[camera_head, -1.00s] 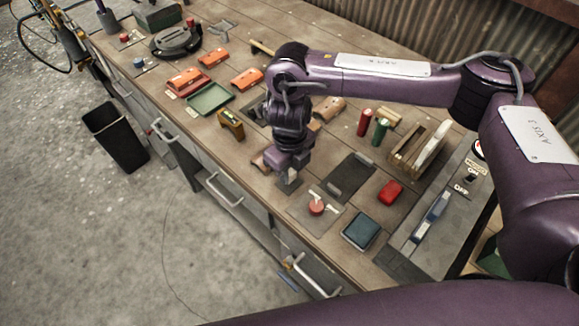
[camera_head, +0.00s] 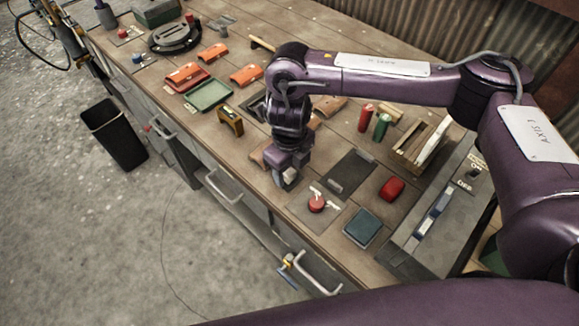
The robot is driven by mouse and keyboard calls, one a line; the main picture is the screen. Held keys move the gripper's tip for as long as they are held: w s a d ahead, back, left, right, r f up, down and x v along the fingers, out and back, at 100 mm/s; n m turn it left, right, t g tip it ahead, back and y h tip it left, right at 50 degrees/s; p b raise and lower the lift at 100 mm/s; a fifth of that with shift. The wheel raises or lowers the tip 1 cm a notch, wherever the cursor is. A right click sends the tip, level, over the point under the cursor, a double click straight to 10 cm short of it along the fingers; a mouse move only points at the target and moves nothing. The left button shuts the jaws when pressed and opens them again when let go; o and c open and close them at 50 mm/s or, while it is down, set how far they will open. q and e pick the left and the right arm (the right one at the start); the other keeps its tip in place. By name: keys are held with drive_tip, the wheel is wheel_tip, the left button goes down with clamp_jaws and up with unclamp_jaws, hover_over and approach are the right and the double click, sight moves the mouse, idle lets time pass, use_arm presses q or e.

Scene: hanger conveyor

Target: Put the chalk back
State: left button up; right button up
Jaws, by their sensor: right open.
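My right gripper (camera_head: 287,181) points down at the bench's front edge, left of a flat plate with a round red knob (camera_head: 316,203) and small white pieces. It is open. A pale patch shows at its fingertips, and I cannot tell whether this is chalk or part of a finger. No piece is clearly recognisable as chalk. A wooden holder (camera_head: 404,158) with a white upright slab stands at the right. A dark slotted tray (camera_head: 352,172) lies between the gripper and the holder. My left gripper is not in view.
A red block (camera_head: 391,189), a teal box (camera_head: 362,227), and red (camera_head: 366,118) and green (camera_head: 381,126) cylinders stand near the arm. A green tray (camera_head: 208,95) and orange pieces lie further left. A black bin (camera_head: 114,136) stands on the floor. Drawer handles stick out in front.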

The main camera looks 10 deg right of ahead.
wheel_tip(320, 180, up, 8)
drive_tip(key=shift+f, duration=0.15)
idle(0.3)
idle(0.3)
